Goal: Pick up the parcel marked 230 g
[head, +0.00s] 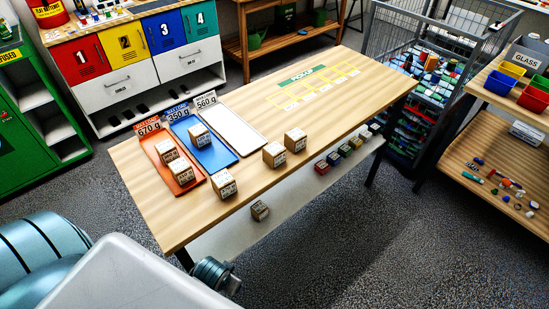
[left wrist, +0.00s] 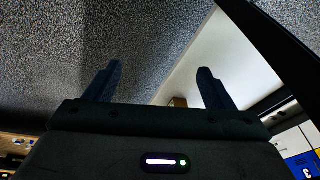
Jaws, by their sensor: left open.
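Several cardboard-coloured parcels with small printed labels stand on the wooden table (head: 330,110). Two parcels (head: 166,150) (head: 181,171) are on the red tray and one parcel (head: 199,134) is on the blue tray. Three parcels (head: 223,184) (head: 274,154) (head: 296,139) stand on bare wood. Another parcel (head: 260,210) sits on the white lower shelf (head: 215,238). The labels are too small to read, so I cannot tell which is marked 230 g. My left gripper (left wrist: 157,85) is open and empty; a brown box edge (left wrist: 179,102) shows beyond its fingers. My right gripper is not in view.
Red (head: 182,187), blue (head: 222,162) and white (head: 236,140) trays carry signs 670 g, 350 g and 560 g. A green PICKUP mat (head: 303,74) marks the far end. Small coloured cubes (head: 333,158) line the lower shelf. A wire cage (head: 430,35) stands behind.

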